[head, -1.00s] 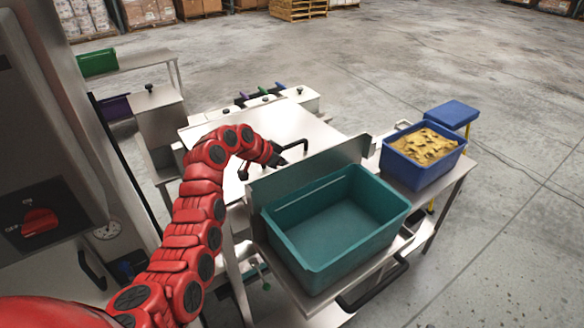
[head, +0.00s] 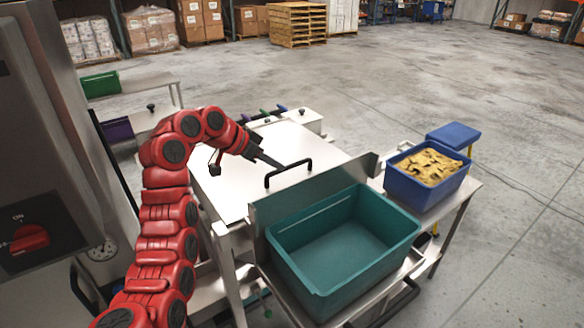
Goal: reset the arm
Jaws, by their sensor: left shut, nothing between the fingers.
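My red left arm comes in from the lower left of the head view and bends over the steel table. My left gripper (head: 268,160) is dark and shut with nothing in it. It is over the white lid surface (head: 240,178), just left of a black bar handle (head: 288,172). I cannot tell if its tip touches anything. My right gripper is not in view.
An empty teal bin (head: 345,245) stands in front of the table. A blue bin (head: 415,192) of yellowish pieces stands on the right side table. A blue stool (head: 453,134) is behind it. A machine panel with a red switch (head: 29,239) is at the left. Floor at right is clear.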

